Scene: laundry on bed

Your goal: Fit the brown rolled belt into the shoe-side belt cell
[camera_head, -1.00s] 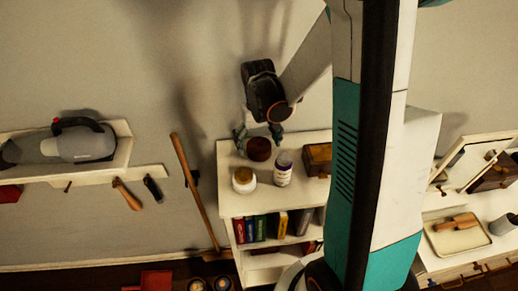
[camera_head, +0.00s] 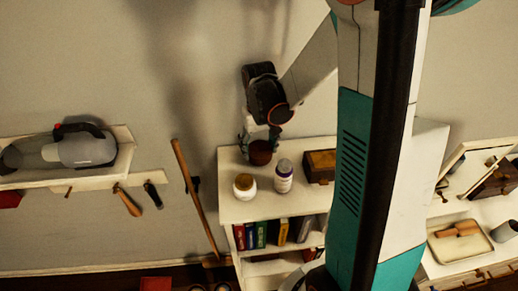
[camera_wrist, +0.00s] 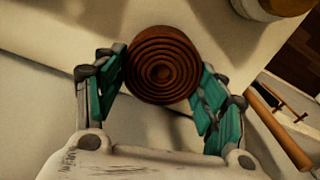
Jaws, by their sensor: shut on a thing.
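The brown rolled belt (camera_wrist: 162,66) is a dark brown spiral coil. In the wrist view it sits between the two teal finger pads of my gripper (camera_wrist: 163,82), touching both. In the head view the belt (camera_head: 260,153) is at the top of the white shelf unit (camera_head: 240,208), near its back left corner, with my gripper (camera_head: 261,140) around it from above. My gripper is shut on the belt. I cannot tell whether the belt still rests on the shelf top. The belt cell and shoes cannot be made out in either view.
A brown wooden box (camera_head: 319,166) is to the right. A wooden pole (camera_head: 195,195) leans left of the shelf. The wall is close behind.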

